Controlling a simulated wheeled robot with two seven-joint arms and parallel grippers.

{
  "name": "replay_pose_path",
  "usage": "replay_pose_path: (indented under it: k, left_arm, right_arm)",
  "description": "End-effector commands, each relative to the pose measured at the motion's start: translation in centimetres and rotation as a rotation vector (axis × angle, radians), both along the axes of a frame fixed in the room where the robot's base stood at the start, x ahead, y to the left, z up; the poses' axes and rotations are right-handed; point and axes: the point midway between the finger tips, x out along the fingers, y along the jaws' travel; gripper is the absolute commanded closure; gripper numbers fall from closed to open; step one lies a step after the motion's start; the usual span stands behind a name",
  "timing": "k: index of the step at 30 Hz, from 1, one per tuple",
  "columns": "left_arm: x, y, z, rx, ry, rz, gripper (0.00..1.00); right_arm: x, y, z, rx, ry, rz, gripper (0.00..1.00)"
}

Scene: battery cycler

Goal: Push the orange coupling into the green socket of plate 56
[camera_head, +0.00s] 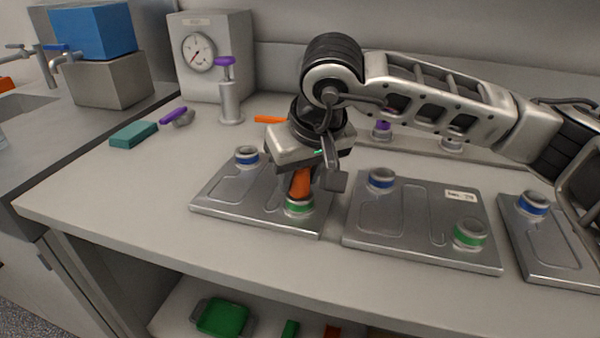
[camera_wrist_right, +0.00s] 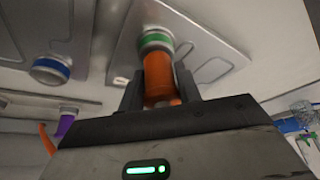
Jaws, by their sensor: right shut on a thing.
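My right gripper (camera_head: 302,180) is shut on the orange coupling (camera_head: 300,183), held roughly upright over the left grey plate (camera_head: 230,206). The coupling's lower end is at the green socket (camera_head: 298,207) near that plate's front right corner. In the right wrist view the coupling (camera_wrist_right: 158,82) sits between both fingers and lines up with the green-ringed socket (camera_wrist_right: 156,41). It looks touching or nearly so; I cannot tell how deep it sits. I cannot read this plate's number. My left gripper is out of view.
The middle plate (camera_head: 410,225) has a blue socket (camera_head: 381,179) and a green socket (camera_head: 469,235). Another plate (camera_head: 548,250) lies at right. A gauge box (camera_head: 212,82), a purple-topped post (camera_head: 230,102) and a teal block (camera_head: 134,134) stand behind. The counter's front left is clear.

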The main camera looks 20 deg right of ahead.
Motion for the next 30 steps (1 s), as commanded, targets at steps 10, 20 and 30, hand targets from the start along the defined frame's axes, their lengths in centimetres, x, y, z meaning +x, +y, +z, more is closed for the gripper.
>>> replay_pose_path:
  k: [10,20,30]
  left_arm:
    - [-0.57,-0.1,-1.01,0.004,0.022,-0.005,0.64]
    - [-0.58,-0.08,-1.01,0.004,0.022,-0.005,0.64]
    - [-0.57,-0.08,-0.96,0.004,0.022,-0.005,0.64]
  right_arm:
    - [-0.05,-0.02,-0.48,-0.002,0.004,0.0,0.98]
    - [-0.05,-0.03,-0.48,-0.002,0.004,0.0,0.38]
    - [-0.04,-0.01,-0.43,-0.001,0.003,0.0,0.23]
